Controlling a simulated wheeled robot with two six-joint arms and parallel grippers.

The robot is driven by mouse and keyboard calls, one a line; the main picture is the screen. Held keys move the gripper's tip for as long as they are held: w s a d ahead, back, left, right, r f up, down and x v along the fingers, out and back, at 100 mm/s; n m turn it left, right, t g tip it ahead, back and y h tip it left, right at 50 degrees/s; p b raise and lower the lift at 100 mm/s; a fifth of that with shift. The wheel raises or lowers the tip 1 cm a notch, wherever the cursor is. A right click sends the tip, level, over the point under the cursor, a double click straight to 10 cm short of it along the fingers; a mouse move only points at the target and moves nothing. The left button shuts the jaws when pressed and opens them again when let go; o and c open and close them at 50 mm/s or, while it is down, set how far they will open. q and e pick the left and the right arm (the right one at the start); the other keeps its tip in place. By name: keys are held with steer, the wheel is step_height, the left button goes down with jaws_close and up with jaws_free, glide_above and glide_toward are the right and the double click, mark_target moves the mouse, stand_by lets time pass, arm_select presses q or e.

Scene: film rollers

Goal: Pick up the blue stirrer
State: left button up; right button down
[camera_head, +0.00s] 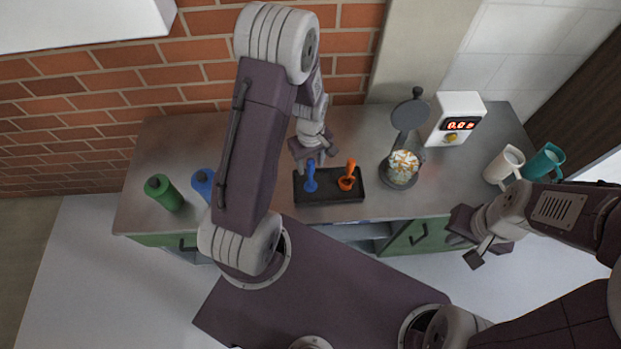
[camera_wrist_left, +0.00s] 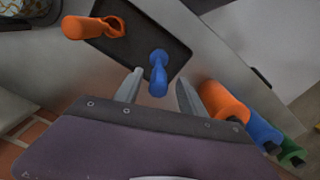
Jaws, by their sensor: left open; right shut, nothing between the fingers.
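The blue stirrer (camera_head: 310,178) stands in the black tray (camera_head: 330,198) on the counter, at the tray's left end. It also shows in the left wrist view (camera_wrist_left: 158,72), ahead of and between the two fingers. My left gripper (camera_head: 315,163) is open, just behind the stirrer in the head view. It also shows in the left wrist view (camera_wrist_left: 158,90), and its fingers do not appear to grip the stirrer. My right gripper (camera_head: 478,238) is shut and empty in front of the counter's right part.
An orange stirrer (camera_head: 347,177) stands in the same tray, to the right. A pan of food (camera_head: 403,170), a white timer box (camera_head: 456,118) and white (camera_head: 503,165) and teal (camera_head: 544,161) mugs stand further right. Green (camera_head: 164,193) and blue (camera_head: 203,184) bottles stand left; an orange bottle (camera_wrist_left: 222,102) shows in the left wrist view.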

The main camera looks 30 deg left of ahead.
mark_target(311, 175)
arm_select(q)
step_height(311, 175, down, 2)
steer(key=shift+f, duration=0.2)
steer(key=shift+w+f, duration=0.15)
steer(key=shift+w, duration=0.05)
steer(key=shift+s, duration=0.15)
jaws_close()
